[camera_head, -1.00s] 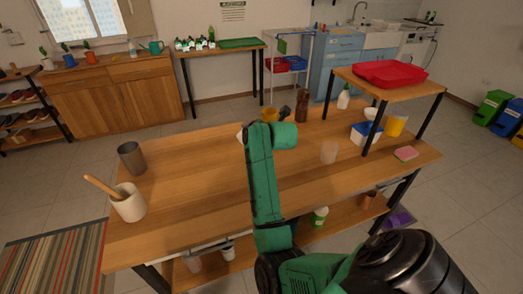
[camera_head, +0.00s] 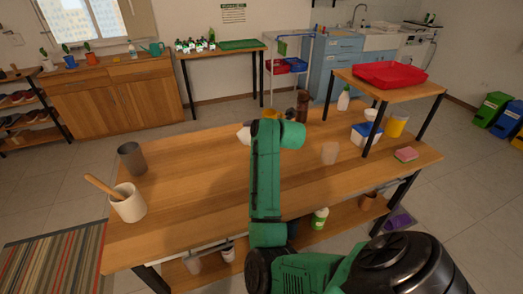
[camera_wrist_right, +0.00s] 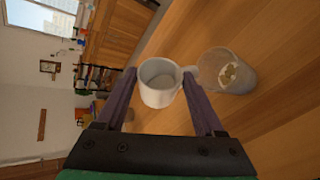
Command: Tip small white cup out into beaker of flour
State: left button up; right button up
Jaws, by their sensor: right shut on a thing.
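My right gripper (camera_wrist_right: 160,88) is shut on the small white cup (camera_wrist_right: 158,84), with one finger on each side of it. In the right wrist view the cup is tilted well over, with its mouth turned towards the top of the picture. Its inside looks white; I cannot tell if anything is left in it. The beaker (camera_wrist_right: 245,78) stands upright beside and below the cup, with white flour and yellow-brown bits (camera_wrist_right: 228,74) in it. In the head view my right arm hides the gripper; a white edge of the cup (camera_head: 243,135) shows left of it. My left gripper is out of view.
On the table (camera_head: 200,185) stand a grey metal cup (camera_head: 131,157), a white crock with a wooden stick (camera_head: 128,203), a translucent glass (camera_head: 330,153) and a brown bottle (camera_head: 302,105). The table's left middle is clear.

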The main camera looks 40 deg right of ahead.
jog(key=shift+d+r, duration=0.1)
jog(key=shift+a, duration=0.2)
jog(key=shift+d+m+y, duration=0.3)
jog(key=shift+a, duration=0.1)
jog(key=shift+s+r, duration=0.1)
jog(key=shift+t, duration=0.3)
jog(key=shift+d, duration=0.2)
jog(key=shift+m+y, duration=0.3)
jog(key=shift+a, duration=0.15)
